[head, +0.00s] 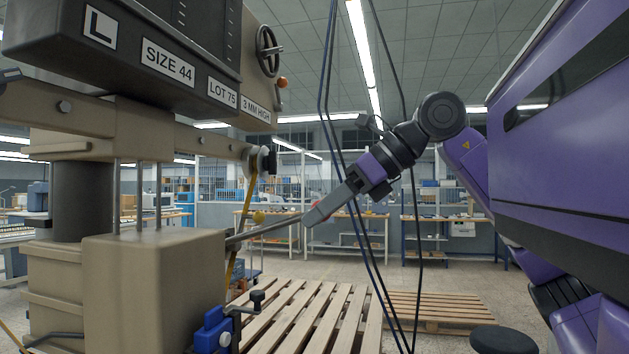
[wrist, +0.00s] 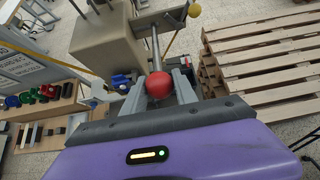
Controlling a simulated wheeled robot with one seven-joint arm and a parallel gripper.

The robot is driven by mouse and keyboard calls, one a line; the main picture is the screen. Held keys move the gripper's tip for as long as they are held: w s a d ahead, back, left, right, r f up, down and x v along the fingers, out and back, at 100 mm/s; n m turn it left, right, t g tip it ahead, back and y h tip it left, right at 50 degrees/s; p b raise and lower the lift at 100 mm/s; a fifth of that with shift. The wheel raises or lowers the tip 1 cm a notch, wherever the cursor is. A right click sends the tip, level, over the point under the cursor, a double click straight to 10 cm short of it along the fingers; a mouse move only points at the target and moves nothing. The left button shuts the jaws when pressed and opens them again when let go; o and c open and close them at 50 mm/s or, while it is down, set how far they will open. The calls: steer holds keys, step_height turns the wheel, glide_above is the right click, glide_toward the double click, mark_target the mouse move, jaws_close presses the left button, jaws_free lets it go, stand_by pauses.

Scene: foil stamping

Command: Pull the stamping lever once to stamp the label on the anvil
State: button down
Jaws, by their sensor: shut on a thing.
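The stamping press (head: 150,275) is a large beige machine at the left of the head view. Its grey stamping lever (head: 270,229) sticks out to the right from the lower block, sloping slightly up. In the wrist view the lever (wrist: 156,48) ends in a red ball knob (wrist: 160,85). My gripper (head: 314,215) is shut on the knob end of the lever; in the wrist view its two fingers (wrist: 159,92) stand on either side of the red ball. I cannot make out the anvil or the label in either view.
Dark cables (head: 352,190) hang close by my arm. A blue clamp with a crank (head: 213,330) sits low beside the press. Wooden pallets (head: 310,318) lie on the floor below the gripper, and a black stool (head: 503,341) stands at the lower right.

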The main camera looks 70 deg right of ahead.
steer(key=f+b, duration=0.1)
steer(key=s+f+b, duration=0.1)
steer(key=f, duration=0.1)
steer(key=shift+f+b, duration=0.2)
steer(key=shift+b, duration=0.1)
steer(key=shift+s+f+b, duration=0.1)
steer(key=shift+f+b, duration=1.3)
steer(key=shift+f, duration=0.3)
steer(key=shift+f+b, duration=1.4)
steer(key=shift+f, duration=0.3)
